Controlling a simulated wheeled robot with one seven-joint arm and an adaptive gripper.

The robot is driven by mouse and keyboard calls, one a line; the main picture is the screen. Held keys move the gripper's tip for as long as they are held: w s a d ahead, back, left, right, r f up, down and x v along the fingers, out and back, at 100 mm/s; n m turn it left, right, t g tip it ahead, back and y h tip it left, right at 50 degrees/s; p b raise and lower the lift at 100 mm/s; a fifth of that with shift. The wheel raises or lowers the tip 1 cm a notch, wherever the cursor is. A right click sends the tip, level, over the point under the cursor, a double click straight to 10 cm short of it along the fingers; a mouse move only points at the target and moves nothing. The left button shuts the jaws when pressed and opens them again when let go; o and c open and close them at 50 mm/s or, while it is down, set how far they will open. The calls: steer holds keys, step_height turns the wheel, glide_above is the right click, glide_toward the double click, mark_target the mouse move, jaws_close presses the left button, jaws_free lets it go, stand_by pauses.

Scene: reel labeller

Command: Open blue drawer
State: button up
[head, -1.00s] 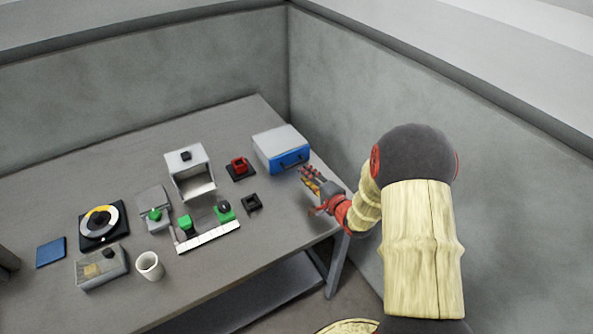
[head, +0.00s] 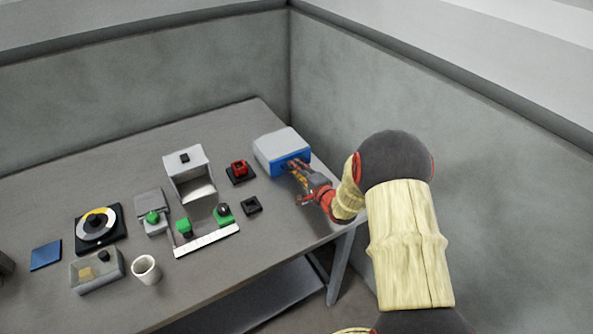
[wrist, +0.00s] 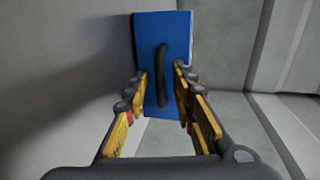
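The blue drawer (head: 277,163) is the blue front of a box with a light grey top (head: 281,145), at the back right of the table. In the wrist view its blue face (wrist: 178,38) carries a dark curved handle (wrist: 161,75). My gripper (head: 295,165) reaches the drawer front from the right. In the wrist view my gripper (wrist: 160,85) is open, with one finger on each side of the handle's lower part. I cannot tell whether the fingers touch the handle. The drawer looks closed against the box.
A red block on a black base (head: 239,170) and a small black square holder (head: 251,205) stand left of the drawer. A white-grey machine (head: 188,170) and a white cup (head: 146,269) are further left. A wall (head: 450,120) runs close on the right.

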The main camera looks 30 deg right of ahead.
steer(key=shift+c, duration=1.2)
jaws_close()
steer(key=shift+s, duration=0.1)
